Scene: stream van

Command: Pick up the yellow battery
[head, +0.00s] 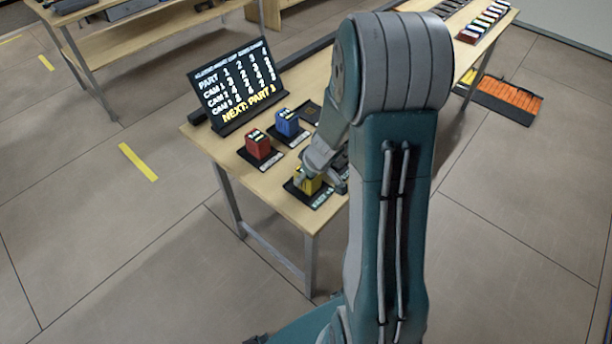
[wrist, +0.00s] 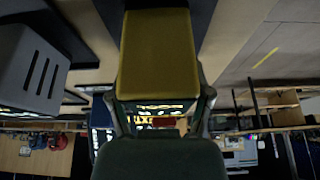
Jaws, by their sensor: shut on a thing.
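The yellow battery (head: 308,184) is at the near corner of the wooden table, on or just above a dark labelled pad (head: 318,200). In the wrist view the yellow battery (wrist: 157,55) fills the upper middle, between the fingers. My gripper (head: 318,170) reaches down over it and is shut on it; in the wrist view its fingers (wrist: 160,100) lie along both sides of the battery. My gripper and arm hide part of the battery in the head view. Whether it touches the pad I cannot tell.
A red battery (head: 258,145) and a blue battery (head: 287,123) stand on pads close behind. A black sign with white and yellow writing (head: 238,85) stands at the table's back left. An orange-filled tray (head: 508,98) lies on the floor at right. Open floor lies left of the table.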

